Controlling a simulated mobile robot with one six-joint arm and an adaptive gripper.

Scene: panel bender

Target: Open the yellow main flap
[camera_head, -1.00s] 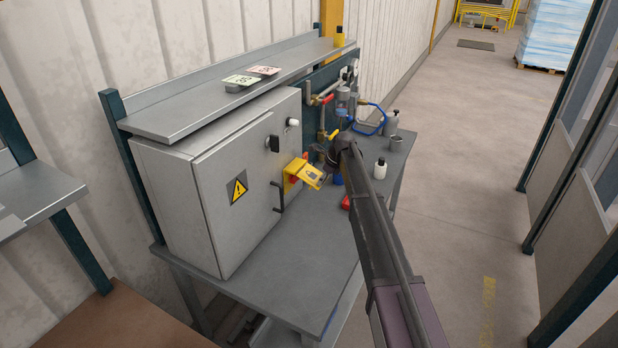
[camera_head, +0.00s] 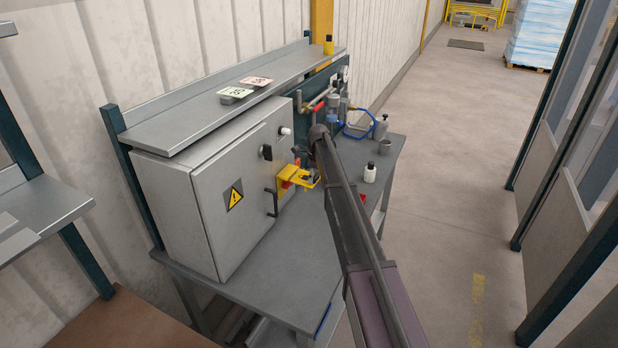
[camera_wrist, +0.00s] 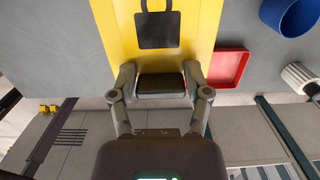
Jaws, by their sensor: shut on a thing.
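The yellow main flap (camera_head: 306,180) sticks out from the front of the grey cabinet (camera_head: 240,190), next to its door handle. A bit of red (camera_head: 287,184) shows by the flap's base. In the wrist view the flap (camera_wrist: 195,30) fills the top middle and bears a black padlock sign (camera_wrist: 157,28). My gripper (camera_wrist: 160,82) is shut on the flap's near edge, below the sign. In the head view my arm comes in from the lower right and ends beside the flap; its gripper is mostly hidden there.
A grey bench (camera_head: 265,275) carries the cabinet, with a shelf (camera_head: 215,95) above. Valves and a blue hose (camera_head: 362,122) are behind my arm. A white bottle (camera_head: 370,173) stands to its right. A red tray (camera_wrist: 229,68) and blue cup (camera_wrist: 292,15) lie near the flap.

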